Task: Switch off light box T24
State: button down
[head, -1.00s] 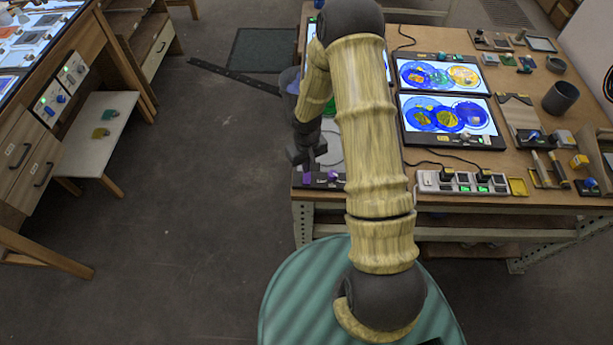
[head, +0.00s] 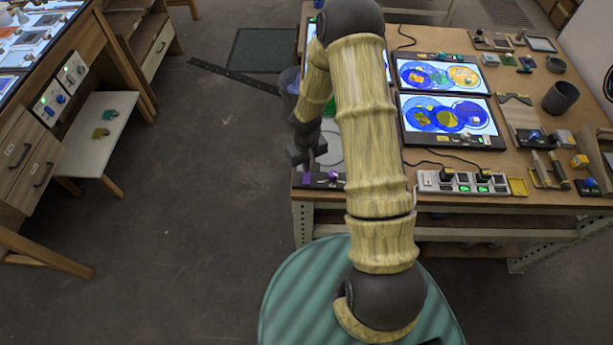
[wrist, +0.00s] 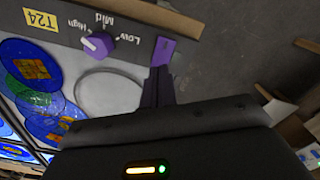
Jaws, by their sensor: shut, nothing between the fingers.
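Light box T24 shows in the wrist view with a yellow T24 label (wrist: 38,18) on its grey front strip. A purple knob (wrist: 98,44) on the strip sits beside the words High, Mid and Low; its pale pointer is turned away from Low. A purple tab (wrist: 163,50) is at the end of the strip. My gripper (wrist: 158,78) is shut and empty, with its dark fingertips close to the tab; I cannot tell whether they touch. In the head view my gripper (head: 307,160) is above the table's near left corner, close to the purple knob (head: 332,176).
Blue and green glass discs (wrist: 40,75) lie on the lit panel. Two other lit boxes (head: 445,120) and a power strip (head: 462,183) with cables are to the right. Open floor (head: 190,200) is left of the table.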

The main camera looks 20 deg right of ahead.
jog(key=shift+f+b, duration=0.7)
jog(key=shift+f, duration=0.2)
dwell(0.5)
jog(key=shift+r, duration=0.15)
jog(key=shift+r+p, duration=2.6)
jog(key=shift+r, duration=0.8)
jog(key=s+r+m+t+b, duration=0.2)
jog(key=s+r+b, duration=0.3)
jog(key=s+r, duration=0.9)
notch_tip(320, 180, up, 4)
jog(key=shift+s+f+t, duration=0.15)
jog(key=shift+s+t, duration=0.1)
jog(key=shift+t, duration=0.05)
